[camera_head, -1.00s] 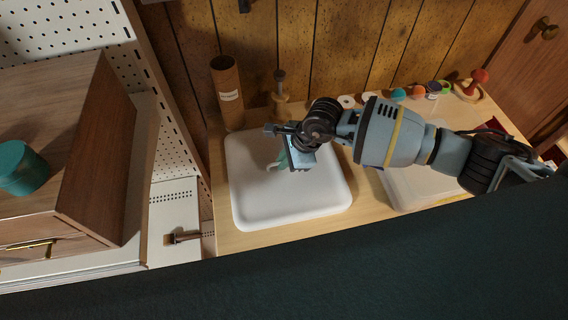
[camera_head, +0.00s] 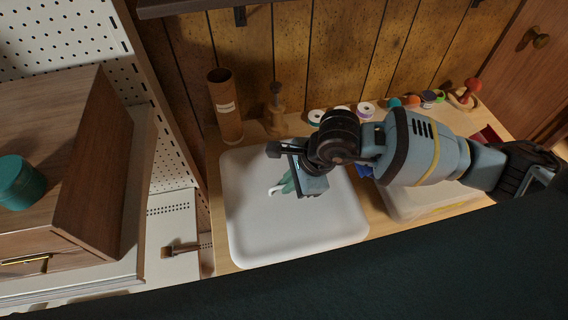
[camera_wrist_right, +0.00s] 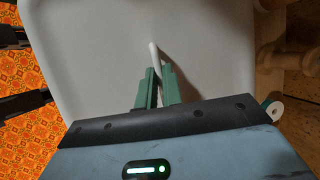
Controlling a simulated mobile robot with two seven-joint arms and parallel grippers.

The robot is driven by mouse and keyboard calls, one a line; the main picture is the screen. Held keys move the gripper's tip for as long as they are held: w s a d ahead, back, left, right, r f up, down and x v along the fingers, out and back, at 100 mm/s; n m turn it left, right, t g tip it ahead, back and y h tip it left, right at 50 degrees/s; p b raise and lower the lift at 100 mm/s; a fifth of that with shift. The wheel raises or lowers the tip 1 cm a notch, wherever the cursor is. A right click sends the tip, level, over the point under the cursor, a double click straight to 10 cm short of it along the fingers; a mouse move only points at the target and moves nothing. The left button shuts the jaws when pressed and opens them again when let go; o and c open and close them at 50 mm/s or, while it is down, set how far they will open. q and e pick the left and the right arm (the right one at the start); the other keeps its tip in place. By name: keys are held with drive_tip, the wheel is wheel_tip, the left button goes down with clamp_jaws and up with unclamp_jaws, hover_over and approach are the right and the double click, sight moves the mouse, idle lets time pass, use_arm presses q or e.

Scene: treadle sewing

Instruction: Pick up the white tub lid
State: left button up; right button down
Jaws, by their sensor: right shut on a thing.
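The white tub lid (camera_head: 295,225) is a large rounded white panel at the middle of the head view, over the left part of the wooden table. My right gripper (camera_head: 288,186) is above its middle, with green fingers pointing down. In the right wrist view, the green fingers (camera_wrist_right: 158,88) are shut on a thin white handle (camera_wrist_right: 154,58) on the lid's face. The lid's pale surface (camera_wrist_right: 110,40) fills the middle of that view. Part of the lid is hidden under my right arm. My left gripper is not in view.
A pale see-through tub (camera_head: 425,203) stands on the table to the right, partly behind my arm. A cardboard tube (camera_head: 226,108) and a wooden spool stand (camera_head: 275,115) are behind the lid. Several thread spools (camera_head: 366,110) line the back. A wooden drawer box (camera_head: 75,170) is at left.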

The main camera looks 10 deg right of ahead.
sight(295, 239)
drive_tip(key=s, duration=1.2)
drive_tip(key=shift+s, duration=0.1)
